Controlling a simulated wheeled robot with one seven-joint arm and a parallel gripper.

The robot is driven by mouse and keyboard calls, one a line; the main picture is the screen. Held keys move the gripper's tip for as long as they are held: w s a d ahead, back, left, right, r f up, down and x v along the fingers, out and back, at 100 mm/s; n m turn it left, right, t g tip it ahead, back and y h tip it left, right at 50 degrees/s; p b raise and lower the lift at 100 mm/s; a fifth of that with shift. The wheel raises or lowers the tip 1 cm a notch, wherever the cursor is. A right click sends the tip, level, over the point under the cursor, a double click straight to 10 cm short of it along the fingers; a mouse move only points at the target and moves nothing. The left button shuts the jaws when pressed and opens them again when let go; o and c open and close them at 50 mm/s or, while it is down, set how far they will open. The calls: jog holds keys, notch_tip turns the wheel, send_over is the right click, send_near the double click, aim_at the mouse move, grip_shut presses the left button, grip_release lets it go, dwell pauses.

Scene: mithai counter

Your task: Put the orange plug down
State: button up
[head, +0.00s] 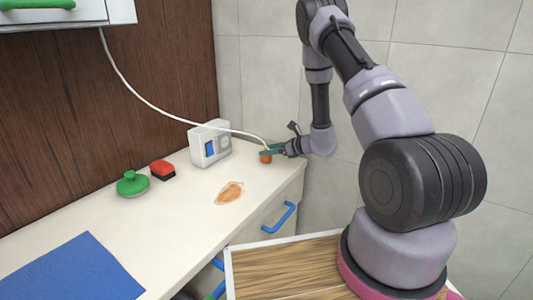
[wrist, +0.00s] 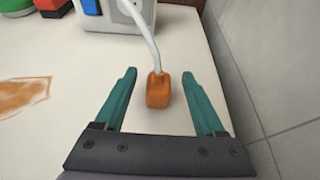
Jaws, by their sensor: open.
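The orange plug (wrist: 158,92) lies on the cream counter (wrist: 60,150), with a white cable (wrist: 143,30) running up from its far end. My gripper (wrist: 158,88) is open, with one teal finger on each side of the plug and a visible gap to both. In the head view the plug (head: 265,157) is near the counter's right end, partly covered by my gripper (head: 270,151). The cable (head: 140,93) runs from there past the white socket box up to the wall cabinet.
A white box with a socket and a blue switch (head: 210,143) stands just left of the plug. A red block (head: 162,170), a green-knobbed lid (head: 132,184), an orange-brown stain (head: 229,193) and a blue mat (head: 72,270) lie further left. A tiled wall (wrist: 265,70) is close on the right.

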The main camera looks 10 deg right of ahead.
jog(key=v, duration=1)
jog(key=s+a+r+n+g+y, duration=0.1)
jog(key=s+a+r+n+g, duration=0.35)
jog(key=r, duration=0.65)
jog(key=s+a+r+n+g, duration=0.2)
jog(key=s+a+r+n, duration=0.3)
jog(key=s+r+n, duration=0.45)
jog(key=s+d+r+n+t+h, duration=0.2)
jog(key=s+d+r+n+h, duration=0.1)
jog(key=s+r, duration=0.4)
jog(key=s+d+r+n+t+h, duration=0.2)
jog(key=s+d+r+n+h, duration=0.2)
jog(key=s+r+n+h, duration=0.1)
jog(key=shift+s+d+r+n+h, duration=0.3)
jog(key=shift+s+r+n, duration=0.2)
jog(key=shift+s+r, duration=0.85)
jog(key=shift+s+a+f, duration=0.1)
jog(key=shift+s+f, duration=0.15)
jog(key=shift+f, duration=0.05)
